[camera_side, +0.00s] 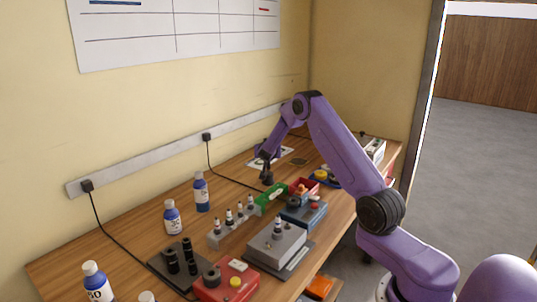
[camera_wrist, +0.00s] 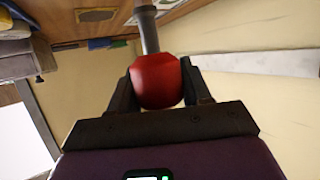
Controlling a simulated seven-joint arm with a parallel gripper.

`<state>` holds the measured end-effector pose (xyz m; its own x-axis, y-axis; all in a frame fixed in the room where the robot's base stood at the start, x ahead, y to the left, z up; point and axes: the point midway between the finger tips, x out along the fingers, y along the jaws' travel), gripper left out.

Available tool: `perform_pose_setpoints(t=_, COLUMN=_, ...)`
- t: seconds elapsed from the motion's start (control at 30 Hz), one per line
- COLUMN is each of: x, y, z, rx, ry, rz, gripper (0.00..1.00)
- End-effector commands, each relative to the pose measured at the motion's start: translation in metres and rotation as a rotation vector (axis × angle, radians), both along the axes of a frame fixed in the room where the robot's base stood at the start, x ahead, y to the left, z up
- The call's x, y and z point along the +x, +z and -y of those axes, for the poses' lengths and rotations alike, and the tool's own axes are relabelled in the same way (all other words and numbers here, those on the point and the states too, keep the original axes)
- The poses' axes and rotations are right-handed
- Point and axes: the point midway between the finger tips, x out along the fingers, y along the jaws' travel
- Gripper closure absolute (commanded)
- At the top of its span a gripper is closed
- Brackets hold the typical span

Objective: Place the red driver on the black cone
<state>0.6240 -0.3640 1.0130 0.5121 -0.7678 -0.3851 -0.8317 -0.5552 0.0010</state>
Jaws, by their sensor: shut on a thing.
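In the wrist view my gripper (camera_wrist: 157,88) is shut on the red driver (camera_wrist: 153,68). Its rounded red body sits between the two dark fingers, and its grey shaft runs away from the palm. In the side view my gripper (camera_side: 267,178) is above the far part of the bench, behind the green block; the driver is too small and dark to make out there. Several dark upright pieces (camera_side: 189,252) stand on a black plate at the near left; I cannot tell whether one is the black cone. My gripper is well apart from them.
A grey rack (camera_side: 217,240) holds a row of small black-and-white pieces. Blue bottles (camera_side: 201,192) stand left, near wall cables.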

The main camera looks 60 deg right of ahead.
Motion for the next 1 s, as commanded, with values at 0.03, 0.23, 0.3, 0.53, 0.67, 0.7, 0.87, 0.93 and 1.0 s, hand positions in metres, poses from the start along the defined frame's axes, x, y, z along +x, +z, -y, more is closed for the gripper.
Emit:
perform_pose_setpoints(t=0.03, x=0.0004, y=-0.0046, z=0.0, rx=-0.003, ry=0.001, rz=0.001, gripper=0.88)
perform_pose_setpoints(t=0.23, x=0.0003, y=-0.0086, z=0.0002, rx=-0.002, ry=0.0, rz=0.004, gripper=0.88)
perform_pose_setpoints(t=0.3, x=0.0004, y=-0.0085, z=0.0001, rx=-0.002, ry=0.0, rz=0.004, gripper=0.88)
perform_pose_setpoints(t=0.53, x=0.0002, y=-0.012, z=-0.0002, rx=-0.002, ry=0.001, rz=0.003, gripper=0.46)
perform_pose_setpoints(t=0.67, x=0.0002, y=-0.0117, z=-0.0002, rx=-0.002, ry=0.001, rz=0.003, gripper=0.27)
perform_pose_setpoints(t=0.7, x=0.0002, y=-0.0118, z=-0.0002, rx=-0.002, ry=0.001, rz=0.003, gripper=0.27)
perform_pose_setpoints(t=0.87, x=0.0001, y=-0.0116, z=-0.0002, rx=-0.002, ry=0.001, rz=0.003, gripper=0.27)
perform_pose_setpoints(t=0.93, x=0.0001, y=-0.0097, z=-0.0001, rx=-0.001, ry=0.0, rz=0.004, gripper=0.27)
perform_pose_setpoints(t=1.0, x=-0.001, y=-0.0079, z=-0.0022, rx=-0.001, ry=0.001, rz=0.001, gripper=0.27)
